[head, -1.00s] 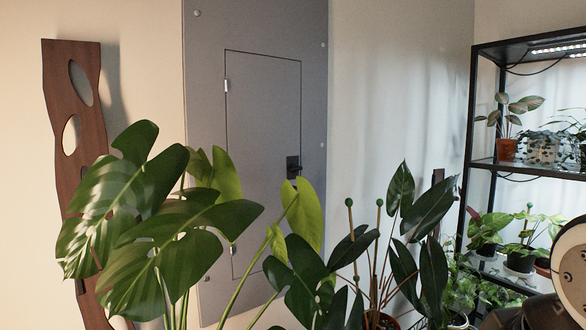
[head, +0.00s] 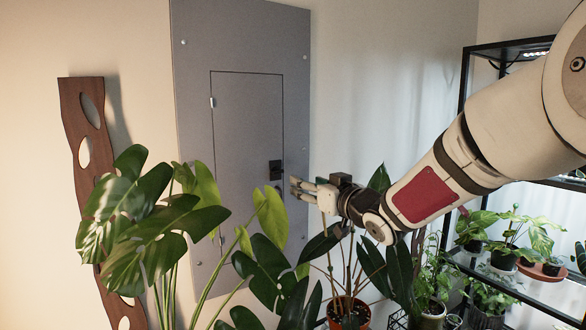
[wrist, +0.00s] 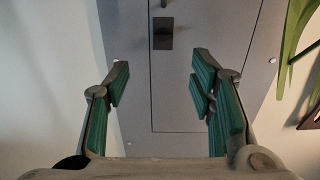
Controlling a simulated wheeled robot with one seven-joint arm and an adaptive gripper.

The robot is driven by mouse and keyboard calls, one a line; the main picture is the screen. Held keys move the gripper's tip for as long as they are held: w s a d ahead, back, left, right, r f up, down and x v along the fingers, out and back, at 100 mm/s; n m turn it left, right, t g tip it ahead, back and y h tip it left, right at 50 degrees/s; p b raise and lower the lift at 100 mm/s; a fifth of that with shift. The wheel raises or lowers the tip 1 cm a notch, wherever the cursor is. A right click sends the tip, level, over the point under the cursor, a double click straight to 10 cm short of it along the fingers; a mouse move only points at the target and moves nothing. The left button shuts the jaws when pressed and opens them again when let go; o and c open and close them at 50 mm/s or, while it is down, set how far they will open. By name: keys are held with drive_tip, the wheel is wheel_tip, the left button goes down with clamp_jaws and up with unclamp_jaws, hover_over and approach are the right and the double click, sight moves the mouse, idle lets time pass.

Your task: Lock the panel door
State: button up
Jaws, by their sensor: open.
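The grey panel door (head: 240,150) looks closed and flush in its larger grey frame on the wall. A small black latch (head: 275,170) sits near the door's right edge. My gripper (head: 293,187) is just right of and slightly below the latch, fingers pointing at the panel. In the wrist view, my gripper (wrist: 158,82) is open and empty, with its green-padded fingers spread wide. The black latch (wrist: 163,33) shows there beyond the fingertips, between them and apart from them. I cannot tell from these views whether the latch is locked.
A monstera plant (head: 130,215) stands in front of the panel at left. A dark-leaved potted plant (head: 345,310) is under my arm. A black shelf (head: 463,100) with several plants is at right. A wooden board with holes (head: 72,130) hangs at left.

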sight(279, 170)
drive_tip(key=x, duration=0.7)
drive_tip(key=p+x, duration=0.1)
drive_tip(key=x, duration=0.6)
drive_tip(key=shift+s+a+r, duration=0.15)
drive_tip(key=shift+a, duration=0.15)
drive_tip(key=c, duration=1.2)
